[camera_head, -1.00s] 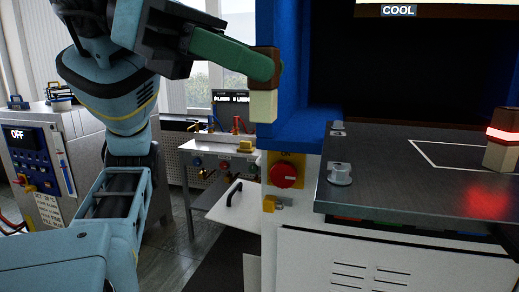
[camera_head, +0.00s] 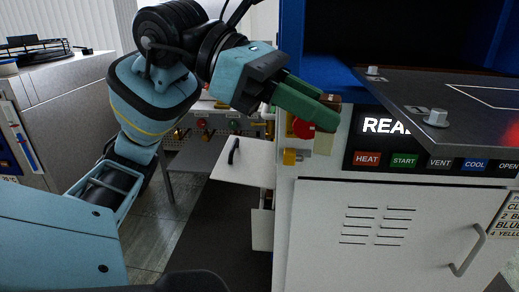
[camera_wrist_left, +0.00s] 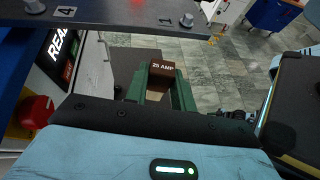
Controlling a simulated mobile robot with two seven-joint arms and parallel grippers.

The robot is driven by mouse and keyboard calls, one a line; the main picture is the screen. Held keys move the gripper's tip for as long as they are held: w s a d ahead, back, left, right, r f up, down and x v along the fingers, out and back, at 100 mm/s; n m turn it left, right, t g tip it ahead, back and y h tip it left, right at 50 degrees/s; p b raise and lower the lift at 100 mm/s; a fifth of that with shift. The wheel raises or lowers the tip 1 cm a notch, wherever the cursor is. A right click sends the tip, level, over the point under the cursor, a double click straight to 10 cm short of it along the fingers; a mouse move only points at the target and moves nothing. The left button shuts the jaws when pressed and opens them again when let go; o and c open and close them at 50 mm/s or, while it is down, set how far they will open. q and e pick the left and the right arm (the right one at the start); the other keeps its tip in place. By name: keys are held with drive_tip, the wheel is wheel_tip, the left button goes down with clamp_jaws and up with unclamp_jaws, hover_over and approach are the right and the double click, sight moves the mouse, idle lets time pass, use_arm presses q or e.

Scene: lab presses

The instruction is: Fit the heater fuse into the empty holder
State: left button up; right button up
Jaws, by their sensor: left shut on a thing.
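The fuse, marked "25 AMP", has a brown upper part and a cream lower block (camera_head: 324,143). In the left wrist view its brown top (camera_wrist_left: 163,69) sits between the green fingers. My left gripper (camera_head: 318,107) is shut on it and holds it in the air. In the head view it overlaps the press's left front corner, over the red knob. An open white flap (camera_head: 242,163) with a black handle hangs beside the press. I cannot make out an empty holder; the inside behind the flap is mostly hidden. My right gripper is not in view.
The press cabinet (camera_head: 390,235) fills the right, with a dark platen (camera_head: 470,97) jutting above a row of buttons. Open floor (camera_head: 155,225) lies left of the press.

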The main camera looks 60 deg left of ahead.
use_arm(q)
drive_tip(key=w+d+f, duration=0.1)
drive_tip(key=d+f, duration=0.1)
drive_tip(key=f, duration=1)
drive_tip(key=w+d+f, duration=0.1)
drive_tip(key=d+f, duration=0.1)
drive_tip(key=f, duration=1.1)
drive_tip(key=shift+w+f, duration=0.15)
drive_tip(key=shift+w, duration=0.1)
drive_tip(key=shift+a, duration=0.15)
